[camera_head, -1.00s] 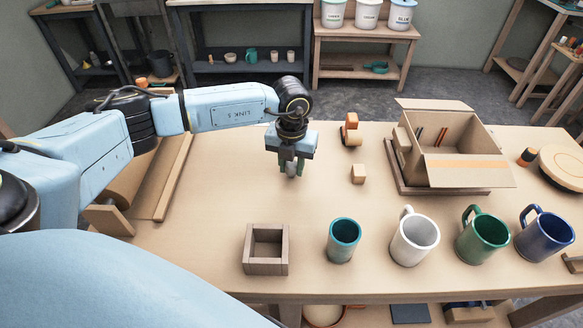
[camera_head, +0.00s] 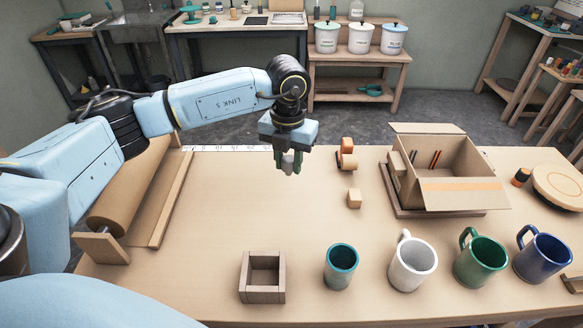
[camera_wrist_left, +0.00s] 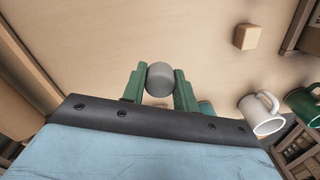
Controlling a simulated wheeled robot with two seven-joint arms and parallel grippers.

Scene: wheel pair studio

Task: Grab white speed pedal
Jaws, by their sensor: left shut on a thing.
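The gripper is above the far part of the table, left of a small wooden block (camera_head: 354,198). My right gripper is not in view.
A square wooden box (camera_head: 263,295), a teal cup (camera_head: 341,278), and white (camera_head: 408,270), green (camera_head: 474,267) and blue (camera_head: 536,262) mugs line the front. An open cardboard box (camera_head: 461,191) stands right. The table's middle (camera_head: 230,215) is clear.

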